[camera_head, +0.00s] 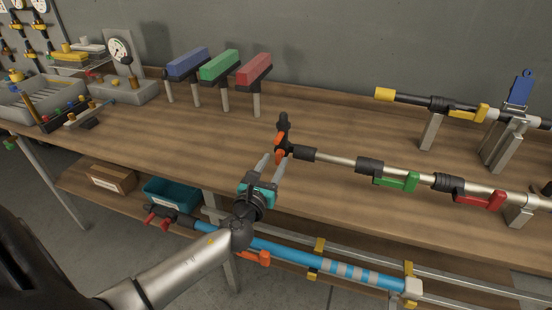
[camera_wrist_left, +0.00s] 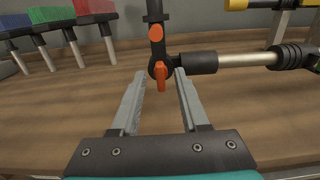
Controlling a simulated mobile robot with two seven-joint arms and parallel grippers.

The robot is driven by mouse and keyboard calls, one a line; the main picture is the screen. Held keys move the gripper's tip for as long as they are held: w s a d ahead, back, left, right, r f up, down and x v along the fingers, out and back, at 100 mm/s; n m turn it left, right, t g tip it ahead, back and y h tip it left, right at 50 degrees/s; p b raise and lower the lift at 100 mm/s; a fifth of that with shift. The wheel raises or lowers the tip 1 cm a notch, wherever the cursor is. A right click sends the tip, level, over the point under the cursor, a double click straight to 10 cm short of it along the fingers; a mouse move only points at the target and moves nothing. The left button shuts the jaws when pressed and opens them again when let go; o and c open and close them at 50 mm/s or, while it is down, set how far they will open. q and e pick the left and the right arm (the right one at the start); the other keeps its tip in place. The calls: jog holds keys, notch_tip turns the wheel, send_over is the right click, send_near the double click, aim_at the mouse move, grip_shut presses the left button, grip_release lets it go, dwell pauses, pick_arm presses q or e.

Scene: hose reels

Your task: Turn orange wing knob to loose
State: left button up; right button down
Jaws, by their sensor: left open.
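The orange wing knob (camera_head: 280,154) sits on the black fitting at the left end of the metal pipe above the bench. In the left wrist view the knob (camera_wrist_left: 161,77) hangs with its wing pointing down. My left gripper (camera_head: 274,157) is open, with its two grey fingers reaching up toward the fitting. In the left wrist view the knob appears between the fingertips (camera_wrist_left: 160,74), with gaps on both sides. Whether the fingertips reach the knob in depth is unclear. My right gripper does not show.
Green (camera_head: 397,182) and red (camera_head: 480,201) valve handles sit along the same pipe. A yellow-capped pipe (camera_head: 384,94) lies behind. Blue, green and red blocks (camera_head: 218,66) stand on posts at back left. A blue pipe (camera_head: 310,257) runs below the bench's front edge.

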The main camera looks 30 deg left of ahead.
aim_at(279, 156)
pick_arm(q)
jog(key=shift+x, duration=1.15)
grip_shut()
